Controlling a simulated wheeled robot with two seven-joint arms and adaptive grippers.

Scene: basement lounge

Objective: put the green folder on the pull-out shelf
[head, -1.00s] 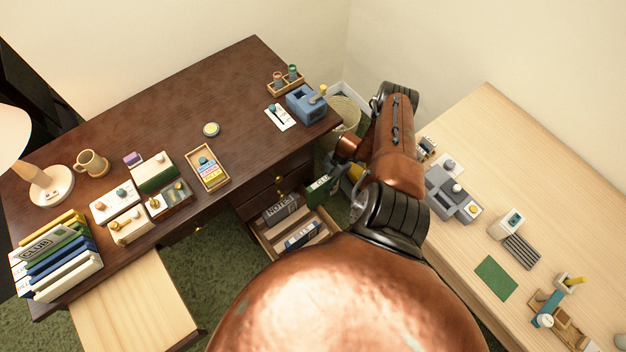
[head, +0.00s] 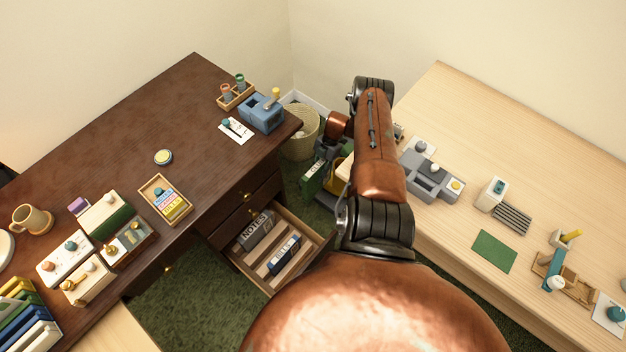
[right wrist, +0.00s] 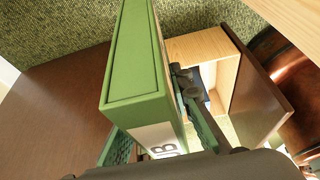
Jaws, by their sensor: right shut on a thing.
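The green folder (head: 313,178) is in my right gripper (head: 334,158), which is shut on it. It hangs over the floor gap between the dark desk and the pale table, right of the open drawer. My arm partly hides it. In the right wrist view the folder (right wrist: 135,65) is large, with a white label at its lower end, and the dark fingers (right wrist: 186,90) are beside it. The pull-out shelf (head: 118,334) is a pale wood board at the lower left, jutting from the dark desk; only part shows. My left gripper is not in view.
The open drawer (head: 318,243) holds a grey and a dark blue folder. The desk (head: 190,105) carries a mug, boxes, a tray and a row of books (head: 25,318) near the shelf. A wicker basket (head: 300,140) stands behind. The pale table (head: 465,130) is at right.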

